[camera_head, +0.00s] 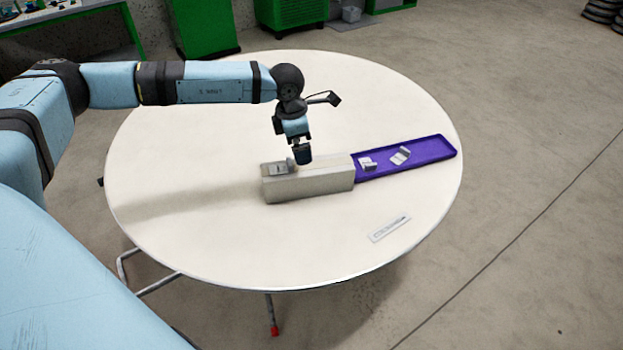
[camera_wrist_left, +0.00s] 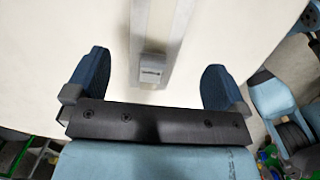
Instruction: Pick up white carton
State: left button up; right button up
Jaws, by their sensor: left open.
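A small light item (camera_head: 279,169) shows on top of the block's left end, just left of the fingers. Two more white cartons, one nearer (camera_head: 367,164) and one farther right (camera_head: 401,156), lie in the purple tray (camera_head: 438,151).
The round white table (camera_head: 190,150) is mostly clear around the block. A flat white label strip (camera_head: 389,229) lies near its front right. Green cabinets (camera_head: 290,15) stand on the floor behind.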

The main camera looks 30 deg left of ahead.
aim_at(308, 166)
pick_arm(q)
jog(key=f, duration=0.3)
jog(key=w+f, duration=0.1)
jog(key=f, duration=0.2)
jog(key=d+f, duration=0.1)
jog(key=f, duration=0.2)
jog(key=shift+w+f, duration=0.25)
jog(key=shift+f, duration=0.1)
jog(key=shift+d, duration=0.1)
jog(key=c, duration=1.3)
jog(key=shift+w+r, duration=0.1)
jog(key=shift+c, duration=0.8)
jog(key=shift+r, duration=0.1)
